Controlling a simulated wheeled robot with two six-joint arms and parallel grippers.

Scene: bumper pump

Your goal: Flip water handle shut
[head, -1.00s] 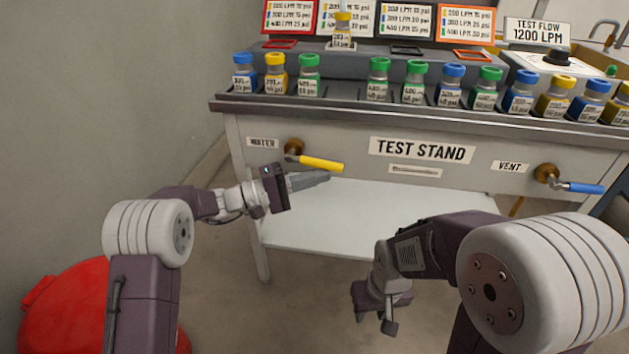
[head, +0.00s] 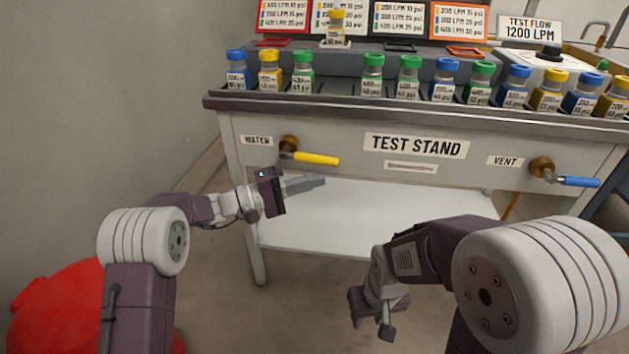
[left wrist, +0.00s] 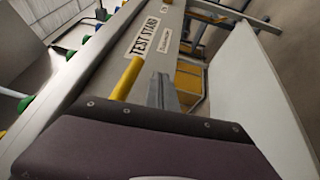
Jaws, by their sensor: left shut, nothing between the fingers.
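The water handle (head: 316,158) is a yellow lever on a brass valve (head: 289,144), on the test stand's front panel beside the WATER label. It points right, roughly level and tilted slightly down. My left gripper (head: 318,182) is shut and empty, just below the yellow lever in the head view, with a small gap showing. In the left wrist view the yellow lever (left wrist: 127,78) lies to the left of the shut fingers (left wrist: 162,92). My right gripper (head: 370,325) hangs low in front of the stand, pointing down; its finger opening is unclear.
The vent valve has a blue handle (head: 576,181) at the right of the panel. Several capped bottles line the stand's top (head: 330,101). A white lower shelf (head: 380,222) lies under the panel. A red bin (head: 50,305) stands at lower left.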

